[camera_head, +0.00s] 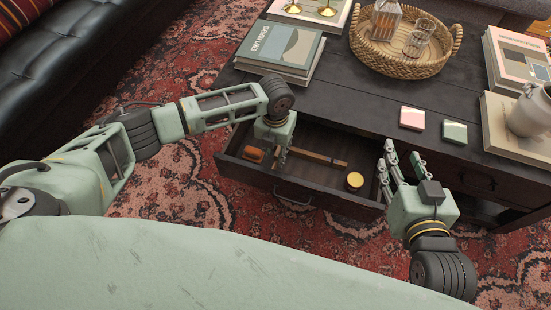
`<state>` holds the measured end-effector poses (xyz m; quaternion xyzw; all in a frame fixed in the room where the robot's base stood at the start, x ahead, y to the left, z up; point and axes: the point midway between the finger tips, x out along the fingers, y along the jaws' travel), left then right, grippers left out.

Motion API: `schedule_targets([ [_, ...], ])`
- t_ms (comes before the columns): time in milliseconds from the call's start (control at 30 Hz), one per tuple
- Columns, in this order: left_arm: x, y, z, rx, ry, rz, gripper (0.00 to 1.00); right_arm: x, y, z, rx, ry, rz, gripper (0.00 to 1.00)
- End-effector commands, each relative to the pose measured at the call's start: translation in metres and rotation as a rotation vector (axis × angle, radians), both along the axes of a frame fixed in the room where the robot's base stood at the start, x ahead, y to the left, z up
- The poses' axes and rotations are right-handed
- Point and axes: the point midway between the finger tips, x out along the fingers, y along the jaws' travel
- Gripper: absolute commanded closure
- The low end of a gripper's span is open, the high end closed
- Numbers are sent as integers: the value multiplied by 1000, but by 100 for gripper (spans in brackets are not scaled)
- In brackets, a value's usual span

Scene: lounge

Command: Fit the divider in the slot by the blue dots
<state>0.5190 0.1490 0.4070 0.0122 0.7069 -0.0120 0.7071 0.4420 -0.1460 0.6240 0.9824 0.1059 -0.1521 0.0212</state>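A dark drawer (292,189) stands open at the front of the dark coffee table. A thin light-wood strip (320,158), which looks like the divider, runs across the middle of the drawer. My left gripper (279,160) points down into the drawer at the strip's left end. Its fingers are small and partly hidden, so I cannot tell whether they hold the strip. My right gripper (401,160) is open and empty at the drawer's right end, fingers pointing up and away. I cannot make out the blue dots or the slot.
An orange-brown item (253,154) lies at the drawer's left, and a round yellow-topped tin (354,181) stands at its right. On the tabletop are books (280,50), a wicker tray (405,68), a pink square (412,118), a green square (454,132) and a pitcher (530,112).

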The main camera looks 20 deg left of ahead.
Motion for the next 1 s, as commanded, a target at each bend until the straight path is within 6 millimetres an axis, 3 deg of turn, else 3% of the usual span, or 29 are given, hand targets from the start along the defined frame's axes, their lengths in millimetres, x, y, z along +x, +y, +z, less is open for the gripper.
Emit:
schedule_targets([
  [500,0,0,-19,1,1,1,70,15,12,57,72,-288,19,60],
  [1000,0,0,-42,0,1,0,70,10,19,114,144,-565,35,60],
])
